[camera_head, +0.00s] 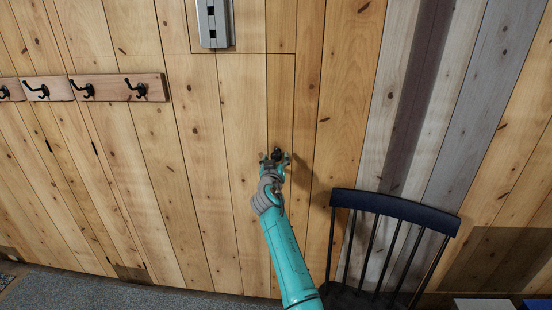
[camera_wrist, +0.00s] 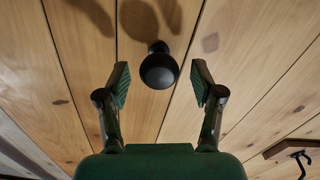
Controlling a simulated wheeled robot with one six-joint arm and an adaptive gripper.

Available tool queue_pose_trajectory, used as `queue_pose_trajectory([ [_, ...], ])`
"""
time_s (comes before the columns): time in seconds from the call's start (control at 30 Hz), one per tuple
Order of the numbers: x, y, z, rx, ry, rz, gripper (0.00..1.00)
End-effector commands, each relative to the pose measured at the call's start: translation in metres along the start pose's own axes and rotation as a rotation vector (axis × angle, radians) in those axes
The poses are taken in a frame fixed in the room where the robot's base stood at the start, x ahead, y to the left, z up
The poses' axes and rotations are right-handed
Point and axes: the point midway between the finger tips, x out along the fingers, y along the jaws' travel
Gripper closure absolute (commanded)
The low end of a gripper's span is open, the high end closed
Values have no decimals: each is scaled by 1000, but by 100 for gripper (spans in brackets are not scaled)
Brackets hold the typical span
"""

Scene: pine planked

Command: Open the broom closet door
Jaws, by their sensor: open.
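The closet door (camera_head: 235,130) is pine planked like the wall around it and looks flush with it, marked by thin seams. A round black knob (camera_head: 277,152) sticks out near the door's right seam. In the wrist view the knob (camera_wrist: 159,68) is centred between my fingers. My gripper (camera_head: 275,159) is open at the knob, which partly hides behind it in the head view. In the wrist view the open fingertips (camera_wrist: 160,82) stand on both sides of the knob, with a gap on each side.
A dark spindle-back chair (camera_head: 395,205) stands just right of my arm. A hook rail (camera_head: 115,88) is on the wall at the left and also shows in the wrist view (camera_wrist: 285,149). A grey metal fixture (camera_head: 213,22) is above the door. Grey floor (camera_head: 100,296) is clear at lower left.

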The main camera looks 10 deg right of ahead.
Motion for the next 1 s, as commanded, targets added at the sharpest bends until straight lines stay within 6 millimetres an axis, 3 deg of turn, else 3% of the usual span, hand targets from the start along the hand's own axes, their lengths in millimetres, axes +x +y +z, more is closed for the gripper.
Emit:
queue_pose_trajectory([
  [0.2, 12, 1, 0, 0, 0, 1, 33],
  [0.5, 13, 0, 0, 0, -1, 0, 33],
  [0.77, 13, 0, 0, 0, -1, 0, 98],
  [1.0, 11, 0, 0, 0, -1, 1, 100],
])
